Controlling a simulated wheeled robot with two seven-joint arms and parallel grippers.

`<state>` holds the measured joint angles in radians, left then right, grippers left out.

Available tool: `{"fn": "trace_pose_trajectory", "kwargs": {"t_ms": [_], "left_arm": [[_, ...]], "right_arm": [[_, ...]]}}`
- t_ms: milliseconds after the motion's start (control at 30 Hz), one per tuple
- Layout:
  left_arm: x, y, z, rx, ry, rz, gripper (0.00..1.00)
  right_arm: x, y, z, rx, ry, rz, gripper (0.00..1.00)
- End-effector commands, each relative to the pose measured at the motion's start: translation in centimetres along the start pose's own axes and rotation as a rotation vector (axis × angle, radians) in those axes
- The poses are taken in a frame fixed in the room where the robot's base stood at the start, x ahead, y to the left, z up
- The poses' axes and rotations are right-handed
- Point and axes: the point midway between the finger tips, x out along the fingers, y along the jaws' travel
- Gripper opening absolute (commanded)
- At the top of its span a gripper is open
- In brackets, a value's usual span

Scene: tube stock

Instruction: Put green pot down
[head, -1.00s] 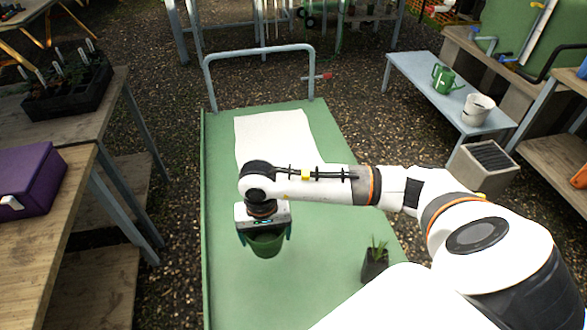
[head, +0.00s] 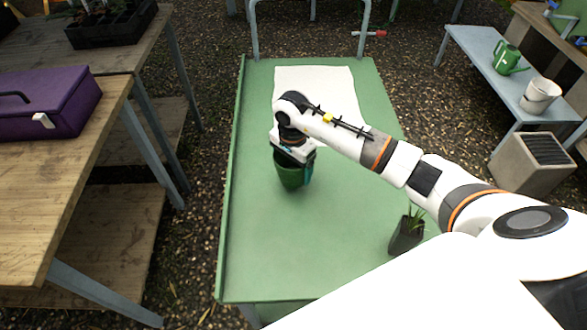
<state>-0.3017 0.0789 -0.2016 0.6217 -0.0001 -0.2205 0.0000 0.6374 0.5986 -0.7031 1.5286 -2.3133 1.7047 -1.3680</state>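The green pot (head: 290,178) is in my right gripper (head: 294,163), over the green top of the cart (head: 335,255), just below the white sheet (head: 318,80). The gripper's fingers are on either side of the pot near its rim. The pot looks slightly tilted. I cannot tell whether its base touches the cart top. My gripper and wrist hide most of the pot's opening. My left gripper is not in view.
A small dark pot with a plant (head: 406,233) stands on the cart's right side. A purple case (head: 55,105) lies on the wooden bench at left. A blue bench (head: 485,62) at right holds a green watering can (head: 507,58) and a white bucket (head: 540,96). The cart's front left is clear.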

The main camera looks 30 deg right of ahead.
Motion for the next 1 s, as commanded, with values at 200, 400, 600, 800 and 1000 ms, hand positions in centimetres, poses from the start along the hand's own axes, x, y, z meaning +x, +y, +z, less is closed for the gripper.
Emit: {"fn": "trace_pose_trajectory", "kwargs": {"t_ms": [200, 400, 600, 800, 1000], "left_arm": [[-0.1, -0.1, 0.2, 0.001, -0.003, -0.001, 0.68], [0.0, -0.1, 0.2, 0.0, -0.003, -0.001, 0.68], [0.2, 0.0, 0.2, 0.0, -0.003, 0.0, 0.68], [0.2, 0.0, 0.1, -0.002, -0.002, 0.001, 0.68], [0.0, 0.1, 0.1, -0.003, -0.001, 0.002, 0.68]], "right_arm": [[2.4, 0.0, 0.0, 0.001, 0.0, 0.001, 0.64], [2.4, 0.0, 0.0, 0.0, -0.001, 0.001, 0.64], [2.6, 0.0, 0.0, -0.001, 0.0, 0.001, 1.0], [2.6, 0.0, 0.0, -0.001, 0.0, 0.001, 1.0], [1.1, 0.1, 0.0, -0.002, -0.001, 0.004, 1.0]]}}
